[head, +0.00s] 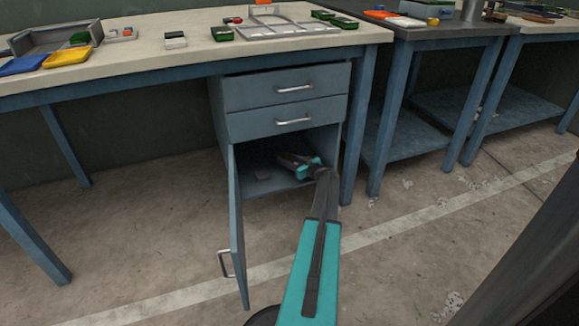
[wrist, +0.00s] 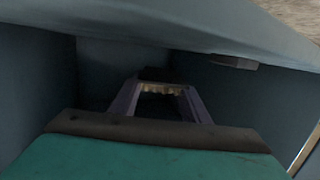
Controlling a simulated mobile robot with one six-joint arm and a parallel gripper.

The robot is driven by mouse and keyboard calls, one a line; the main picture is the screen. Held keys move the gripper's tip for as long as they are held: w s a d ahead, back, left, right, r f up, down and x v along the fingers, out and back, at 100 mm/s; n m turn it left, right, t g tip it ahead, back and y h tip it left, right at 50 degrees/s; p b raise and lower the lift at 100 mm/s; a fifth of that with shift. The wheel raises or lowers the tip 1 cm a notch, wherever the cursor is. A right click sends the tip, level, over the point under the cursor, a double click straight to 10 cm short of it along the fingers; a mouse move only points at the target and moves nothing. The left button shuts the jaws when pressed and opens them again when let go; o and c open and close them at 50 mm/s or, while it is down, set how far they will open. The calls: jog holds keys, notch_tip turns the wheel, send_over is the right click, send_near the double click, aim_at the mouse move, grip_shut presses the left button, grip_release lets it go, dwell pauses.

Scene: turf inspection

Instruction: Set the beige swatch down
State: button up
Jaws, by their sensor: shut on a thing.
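My gripper (head: 286,158) reaches into the open lower compartment of the blue-grey cabinet (head: 232,128), above its floor. In the wrist view, the two fingers of my gripper (wrist: 160,98) are shut on the beige swatch (wrist: 160,88). Only a narrow, ragged-looking beige edge of it shows between the fingertips, and the rest is dark or hidden. In the head view I cannot make out the swatch at the gripper.
The cabinet door (head: 238,225) stands open towards me, left of my arm. Two closed drawers (head: 285,105) are above the compartment. A small flat grey piece (head: 262,178) lies on the compartment floor. The bench top (head: 200,55) holds several trays and coloured pieces.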

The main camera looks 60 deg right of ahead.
dwell(0.3)
jog(key=shift+w+d+f, duration=0.15)
jog(key=shift+d, duration=0.4)
jog(key=shift+d+f+b, duration=0.1)
jog(key=shift+f+b, duration=1.1)
jog(key=shift+f, duration=0.5)
jog(key=shift+f, duration=0.15)
jog(key=o, duration=1.1)
jog(key=shift+r, duration=0.25)
